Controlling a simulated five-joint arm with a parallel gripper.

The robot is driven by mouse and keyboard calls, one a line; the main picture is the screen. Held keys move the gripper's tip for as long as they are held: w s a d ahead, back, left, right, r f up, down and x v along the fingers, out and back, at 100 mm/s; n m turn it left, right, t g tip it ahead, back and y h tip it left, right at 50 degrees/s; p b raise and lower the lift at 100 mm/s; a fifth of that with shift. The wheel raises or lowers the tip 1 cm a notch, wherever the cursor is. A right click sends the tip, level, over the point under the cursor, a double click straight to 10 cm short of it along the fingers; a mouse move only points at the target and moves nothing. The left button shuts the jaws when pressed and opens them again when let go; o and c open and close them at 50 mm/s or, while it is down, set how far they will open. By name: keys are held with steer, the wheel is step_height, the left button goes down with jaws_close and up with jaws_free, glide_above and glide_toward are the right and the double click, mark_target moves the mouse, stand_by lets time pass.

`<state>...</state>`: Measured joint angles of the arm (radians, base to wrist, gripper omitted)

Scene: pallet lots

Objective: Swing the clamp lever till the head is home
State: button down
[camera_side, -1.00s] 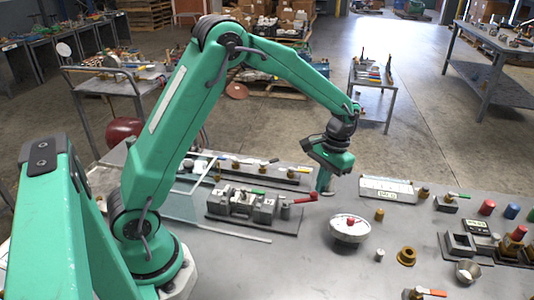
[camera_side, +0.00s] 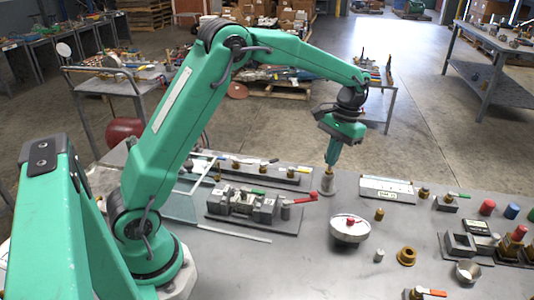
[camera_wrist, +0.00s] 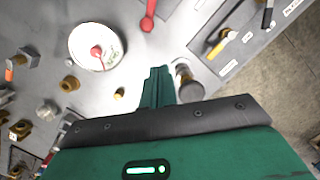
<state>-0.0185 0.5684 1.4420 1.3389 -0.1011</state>
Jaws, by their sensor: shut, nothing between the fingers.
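A clamp fixture (camera_side: 242,204) of grey metal blocks sits on a dark plate left of centre in the side view. Its red-handled lever (camera_side: 302,199) sticks out to the right from a post at the fixture's right end. The red lever tip also shows at the top of the wrist view (camera_wrist: 148,17). The clamp head is too small to make out. My gripper (camera_side: 330,164) is shut and empty, above and to the right of the lever tip, apart from it. In the wrist view the closed fingers (camera_wrist: 157,76) point over the bench.
A metal cylinder with a brass top (camera_side: 327,182) stands just below my gripper. Several small fittings stand further right.

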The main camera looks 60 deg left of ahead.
steer(key=shift+a+v, duration=0.15)
steer(key=shift+v, duration=1.15)
steer(key=shift+a+v, duration=0.1)
steer(key=shift+v, duration=1.25)
steer(key=c, duration=1.3)
jaws_free()
steer(key=shift+s+f+m, duration=0.1)
steer(key=shift+m, duration=0.2)
steer(key=s+f+m, duration=0.1)
steer(key=m, duration=0.4)
steer(key=s+d+f+m+g, duration=0.1)
steer(key=f+m, duration=0.1)
steer(key=m, duration=0.4)
steer(key=s+f+m, duration=0.2)
steer(key=m, duration=0.4)
steer(key=shift+d+g, duration=0.3)
steer(key=shift+d, duration=0.05)
steer(key=shift+f, duration=0.1)
steer(key=shift+x, duration=3.8)
steer(key=shift+d, duration=0.15)
steer(key=shift+c, duration=0.3)
jaws_close()
